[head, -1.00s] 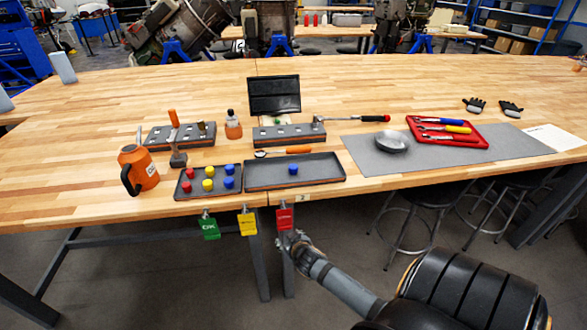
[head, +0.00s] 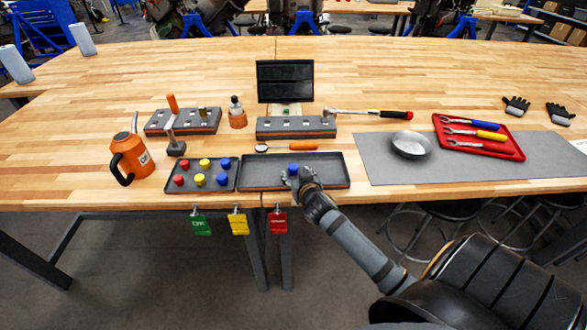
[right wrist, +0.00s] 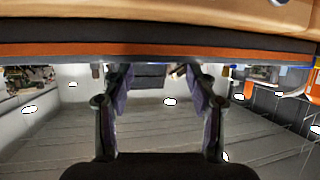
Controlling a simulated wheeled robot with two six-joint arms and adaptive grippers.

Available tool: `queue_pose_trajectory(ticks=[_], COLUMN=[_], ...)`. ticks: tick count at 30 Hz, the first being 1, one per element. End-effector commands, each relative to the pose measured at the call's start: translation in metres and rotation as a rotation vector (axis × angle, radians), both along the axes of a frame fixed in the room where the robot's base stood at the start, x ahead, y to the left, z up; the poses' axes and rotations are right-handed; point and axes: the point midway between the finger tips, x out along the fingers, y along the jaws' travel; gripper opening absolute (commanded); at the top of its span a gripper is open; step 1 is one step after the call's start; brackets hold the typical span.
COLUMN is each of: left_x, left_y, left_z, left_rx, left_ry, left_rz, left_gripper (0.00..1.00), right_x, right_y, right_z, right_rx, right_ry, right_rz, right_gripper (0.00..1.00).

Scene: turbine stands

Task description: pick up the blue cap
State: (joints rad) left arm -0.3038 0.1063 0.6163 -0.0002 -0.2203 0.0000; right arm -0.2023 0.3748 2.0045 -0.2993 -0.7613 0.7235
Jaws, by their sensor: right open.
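A blue cap (head: 294,168) is in the long dark tray (head: 250,184) at the front edge of the table. My right gripper (head: 299,177) is at this tray in the head view, right at the cap and partly overlapping its lower side. Whether it touches the cap cannot be told. In the right wrist view the two fingers of the right gripper (right wrist: 162,85) stand apart, and no cap shows between them. More blue caps (head: 222,180) sit in the smaller tray (head: 204,191) to the left, with red and yellow ones. My left gripper is not in view.
An orange-handled tool (head: 287,147) lies just behind the long tray, before a grey block (head: 283,133). An orange jug (head: 130,158) stands at the left. A metal bowl (head: 410,145) on a grey mat and a red tool tray (head: 505,148) are to the right.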

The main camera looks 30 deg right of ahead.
Motion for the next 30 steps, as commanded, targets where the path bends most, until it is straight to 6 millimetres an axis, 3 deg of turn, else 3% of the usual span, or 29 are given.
queue_pose_trajectory(ticks=[7,15,23,30], left_x=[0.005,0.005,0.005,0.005], left_y=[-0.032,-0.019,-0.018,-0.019], left_z=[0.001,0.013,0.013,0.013], left_rx=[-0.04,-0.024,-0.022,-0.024], left_ry=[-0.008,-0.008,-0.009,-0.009], left_rz=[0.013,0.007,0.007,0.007], left_gripper=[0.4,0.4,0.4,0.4], right_x=[0.011,0.048,0.052,0.052], right_y=[-0.004,-0.018,-0.019,-0.019], right_z=[-0.003,-0.016,-0.019,-0.019], right_rx=[0.0,0.001,0.0,0.0], right_ry=[0.0,0.0,0.0,0.001], right_rz=[0.001,0.001,0.002,0.002], right_gripper=[0.58,0.58,0.58,0.29])
